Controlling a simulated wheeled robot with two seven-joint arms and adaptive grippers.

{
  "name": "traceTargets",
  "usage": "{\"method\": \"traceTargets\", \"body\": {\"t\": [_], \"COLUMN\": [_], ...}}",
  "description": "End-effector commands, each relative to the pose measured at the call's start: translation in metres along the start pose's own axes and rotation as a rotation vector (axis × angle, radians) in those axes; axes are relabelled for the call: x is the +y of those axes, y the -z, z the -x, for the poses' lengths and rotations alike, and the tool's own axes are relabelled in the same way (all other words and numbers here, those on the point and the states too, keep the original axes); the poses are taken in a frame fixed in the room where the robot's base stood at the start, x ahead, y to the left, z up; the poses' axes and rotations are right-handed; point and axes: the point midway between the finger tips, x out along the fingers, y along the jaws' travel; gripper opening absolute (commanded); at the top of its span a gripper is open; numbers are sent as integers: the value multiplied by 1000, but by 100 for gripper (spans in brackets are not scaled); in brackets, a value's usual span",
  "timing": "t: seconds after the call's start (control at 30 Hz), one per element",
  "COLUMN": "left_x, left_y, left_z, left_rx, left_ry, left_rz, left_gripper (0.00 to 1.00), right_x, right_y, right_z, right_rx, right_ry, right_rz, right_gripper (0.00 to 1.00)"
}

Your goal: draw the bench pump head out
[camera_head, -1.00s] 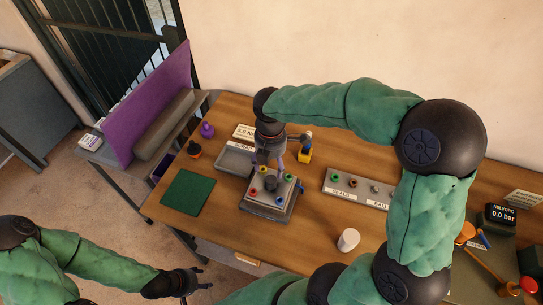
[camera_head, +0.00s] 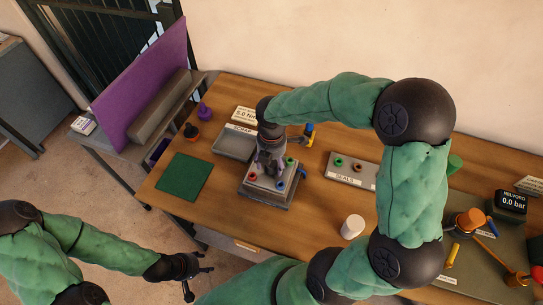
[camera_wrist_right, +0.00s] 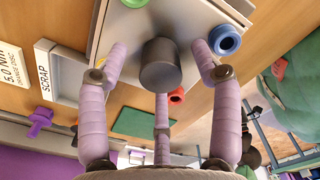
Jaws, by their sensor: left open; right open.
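The bench pump (camera_head: 268,203) is a grey square block on the table, with red, green and blue rings on top. A dark grey cylinder (camera_wrist_right: 160,68), which looks like the pump head, stands in its middle in the right wrist view; the gripper hides it in the head view. My right gripper (camera_head: 270,168) is over the block from above. Its three mauve fingers (camera_wrist_right: 159,70) are open and spread around the cylinder, with visible gaps at the sides; contact with the third finger is unclear. My left gripper (camera_head: 200,280) is open and empty, off the table's front edge.
A SCRAP tray (camera_head: 233,143) is behind the block and a green mat (camera_head: 184,177) to its left. A SEALS tray (camera_head: 347,171) is to its right. A white cup (camera_head: 352,227) stands nearer the front. My right arm crosses over the table's right side.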

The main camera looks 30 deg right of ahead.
Motion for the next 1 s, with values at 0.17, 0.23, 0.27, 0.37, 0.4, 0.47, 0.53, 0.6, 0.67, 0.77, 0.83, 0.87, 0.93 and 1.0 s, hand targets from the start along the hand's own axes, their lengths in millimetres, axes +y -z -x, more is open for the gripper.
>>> {"method": "traceTargets", "body": {"t": [0.17, 0.23, 0.27, 0.37, 0.4, 0.47, 0.53, 0.6, 0.67, 0.77, 0.83, 0.87, 0.93, 1.0], "left_x": [-1, -1, -1, -1, -1, -1, -1, -1, -1, -1, -1, -1, -1, 0], "left_y": [0, 0, 0, 0, 0, 0, 0, 0, 0, 0, 0, 0, 0, 0], "left_z": [-2, -3, -2, -2, -2, -2, -2, -2, -2, -2, -2, -2, -2, -1], "left_rx": [0, 0, 0, 0, 0, 0, 0, 0, 0, 0, 0, 0, 0, 0], "left_ry": [0, 0, 0, 0, 0, 0, 0, 0, 0, 0, 0, 0, 0, 0], "left_rz": [0, 0, 0, 0, 0, 0, 0, 0, 0, 0, 0, 0, 0, 0], "left_gripper": [53, 53, 53, 53, 53, 53, 53, 53, 53, 53, 53, 53, 53, 53], "right_x": [0, 0, 0, 0, 0, 0, 0, 0, 0, 0, 1, 1, 1, 1], "right_y": [0, 0, 0, 0, 0, 0, 0, 0, 0, 0, 0, -1, -1, -1], "right_z": [-10, -10, -10, -10, -10, -10, -10, -10, -10, -10, -9, -9, -9, -8], "right_rx": [0, 0, 0, 0, 0, 0, 0, 0, 0, 0, -1, -1, -1, -1], "right_ry": [1, 1, 1, 0, 0, 0, 0, 0, 0, 0, -2, -2, -2, -2], "right_rz": [0, 0, 0, 0, 0, 0, 0, 0, 0, 0, 0, 0, 0, -1], "right_gripper": [65, 65, 65, 65, 65, 62, 43, 23, 6, 0, 0, 0, 0, 0]}}
